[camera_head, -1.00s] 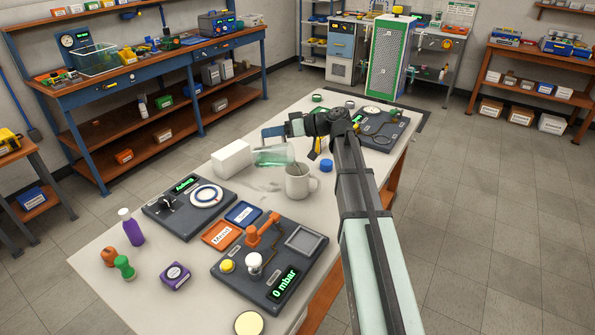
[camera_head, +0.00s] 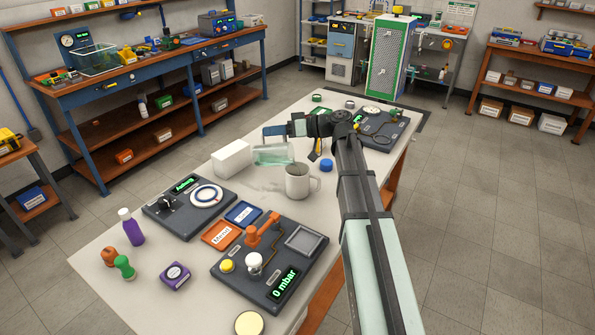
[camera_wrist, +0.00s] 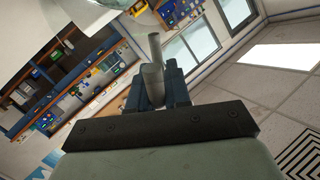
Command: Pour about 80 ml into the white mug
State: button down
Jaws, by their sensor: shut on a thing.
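A clear jug (camera_head: 273,155) with pale green liquid is held up behind and slightly left of the white mug, lying well over toward its side. My gripper (camera_head: 272,131) is shut on its handle; in the wrist view a grey handle (camera_wrist: 153,80) stands between the blue fingers (camera_wrist: 155,92). The white mug (camera_head: 297,184) stands upright on the table, its handle to the right. The jug's right end is close above the mug's rim. No stream shows clearly, and I cannot tell the level in the mug.
A white box (camera_head: 231,158) stands left of the jug. A blue cap (camera_head: 326,165) lies behind the mug on the right. Dark instrument panels (camera_head: 188,205) and orange and blue cards (camera_head: 222,235) lie in front.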

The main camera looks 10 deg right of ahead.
jog(key=shift+w+a+f+g+h, duration=0.15)
jog(key=shift+w+a+f+h, duration=0.1)
jog(key=shift+a+h, duration=0.25)
jog(key=shift+w+a+f+g+h, duration=0.2)
jog(key=shift+a+h, duration=0.1)
jog(key=shift+a, duration=0.25)
jog(key=shift+w+a+r+g+h, duration=0.15)
jog(key=shift+a+r+g+h, duration=0.1)
jog(key=shift+a+h, duration=0.25)
jog(key=shift+w+a+f+g+h, duration=0.1)
jog(key=shift+a+f+g+h, duration=0.05)
jog(key=shift+f+h, duration=0.25)
jog(key=shift+w+a+f+g+h, duration=0.1)
jog(key=shift+f+g+h, duration=0.05)
jog(key=shift+f+h, duration=0.2)
jog(key=shift+a+f+h, duration=0.1)
jog(key=shift+a+h, duration=0.15)
jog(key=shift+h, duration=0.5)
jog(key=shift+a+g+h, duration=0.1)
jog(key=shift+g+h, duration=0.2)
